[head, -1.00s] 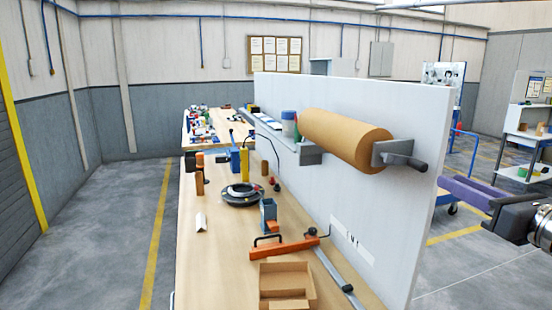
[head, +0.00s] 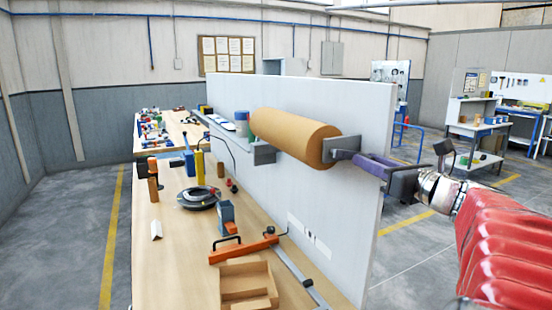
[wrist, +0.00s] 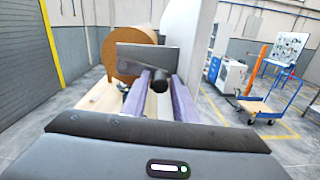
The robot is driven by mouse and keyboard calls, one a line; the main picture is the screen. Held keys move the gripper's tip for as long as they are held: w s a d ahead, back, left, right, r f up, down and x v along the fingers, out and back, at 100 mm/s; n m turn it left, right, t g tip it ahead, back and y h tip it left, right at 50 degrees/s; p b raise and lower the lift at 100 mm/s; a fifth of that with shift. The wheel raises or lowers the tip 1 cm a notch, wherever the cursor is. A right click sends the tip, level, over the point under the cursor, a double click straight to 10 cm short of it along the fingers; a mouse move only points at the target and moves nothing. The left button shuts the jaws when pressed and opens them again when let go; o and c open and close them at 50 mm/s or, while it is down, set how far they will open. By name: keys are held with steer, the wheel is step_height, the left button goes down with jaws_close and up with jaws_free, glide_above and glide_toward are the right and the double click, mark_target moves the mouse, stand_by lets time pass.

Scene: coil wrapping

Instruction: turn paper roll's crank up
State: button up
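The brown paper roll (head: 295,136) is mounted on the upright white panel. Its grey bracket and dark crank (head: 345,150) are at the roll's right end. In the wrist view, the roll (wrist: 128,52) is at upper left, behind the grey plate (wrist: 140,58). The dark crank handle (wrist: 160,82) points toward the camera between the fingertips. My gripper (head: 364,163) reaches in from the right with its purple fingers at the crank. In the wrist view, the fingers (wrist: 160,98) are apart, one on each side of the handle, with visible space between. Contact cannot be told.
The white panel (head: 340,225) stands along the wooden bench (head: 175,255). An open cardboard box (head: 248,285), an orange-handled tool (head: 243,249) and a black ring-shaped base (head: 198,198) sit on the bench. A blue cart (wrist: 262,108) stands off to the right on open floor.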

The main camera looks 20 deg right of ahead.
jaws_close()
stand_by(0.3)
stand_by(0.3)
